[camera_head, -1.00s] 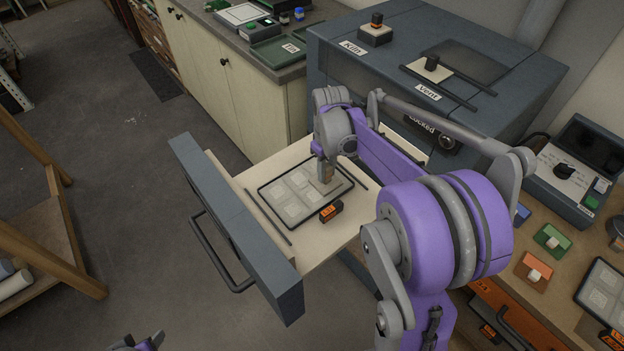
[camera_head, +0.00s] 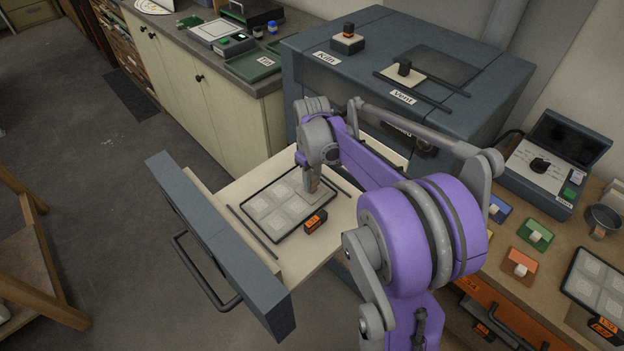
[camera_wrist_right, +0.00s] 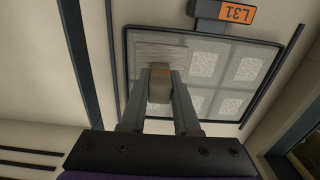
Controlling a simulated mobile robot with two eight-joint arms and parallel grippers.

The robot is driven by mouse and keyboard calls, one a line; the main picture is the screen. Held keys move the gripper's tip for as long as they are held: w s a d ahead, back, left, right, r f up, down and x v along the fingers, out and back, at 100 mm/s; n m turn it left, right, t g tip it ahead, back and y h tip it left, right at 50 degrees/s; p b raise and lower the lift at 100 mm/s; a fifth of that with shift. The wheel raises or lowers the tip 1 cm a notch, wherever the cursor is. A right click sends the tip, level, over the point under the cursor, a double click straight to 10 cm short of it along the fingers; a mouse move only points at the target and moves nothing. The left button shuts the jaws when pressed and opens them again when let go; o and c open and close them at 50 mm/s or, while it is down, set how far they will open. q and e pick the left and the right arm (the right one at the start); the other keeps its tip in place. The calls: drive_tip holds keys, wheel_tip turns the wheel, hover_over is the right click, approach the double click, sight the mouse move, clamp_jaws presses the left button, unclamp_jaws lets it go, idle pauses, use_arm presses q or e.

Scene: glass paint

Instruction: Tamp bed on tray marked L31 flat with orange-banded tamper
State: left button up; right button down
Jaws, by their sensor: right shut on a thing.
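The dark-rimmed tray (camera_head: 258,226) lies on the pulled-out drawer board; its orange tag (camera_wrist_right: 237,15) reads L31 in the wrist view. It shows several pale speckled squares. My right gripper (camera_head: 312,188) is shut on the tan handle of the tamper (camera_wrist_right: 160,86), upright over the tray's right end in the head view. A flat, ridged pale patch (camera_wrist_right: 158,50) shows at the tamper's foot; I cannot tell whether it is the tamper's plate or the bed. An orange-brown strip shows on the handle. The exact contact is hidden. My left gripper is out of view.
The drawer front (camera_head: 220,240) stands on the left, the kiln (camera_head: 345,85) behind. Thin dark rails (camera_head: 252,230) flank the tray. A second tagged tray (camera_head: 598,285), coloured blocks (camera_head: 520,262) and a control box (camera_head: 550,170) are on the right bench.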

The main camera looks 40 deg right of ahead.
drive_tip(key=shift+f, duration=0.3)
idle(1.2)
drive_tip(key=shift+r, duration=0.1)
drive_tip(key=shift+r+p, duration=0.35)
drive_tip(key=shift+r, duration=0.7)
drive_tip(key=shift+s+a, duration=0.1)
drive_tip(key=shift+a, duration=0.2)
drive_tip(key=shift+s+a, duration=0.15)
drive_tip(key=shift+a, duration=1.25)
drive_tip(key=shift+s+a, duration=0.1)
drive_tip(key=shift+a, duration=1.3)
drive_tip(key=shift+f, duration=0.1)
drive_tip(key=shift+f+b, duration=0.6)
drive_tip(key=shift+f, duration=0.1)
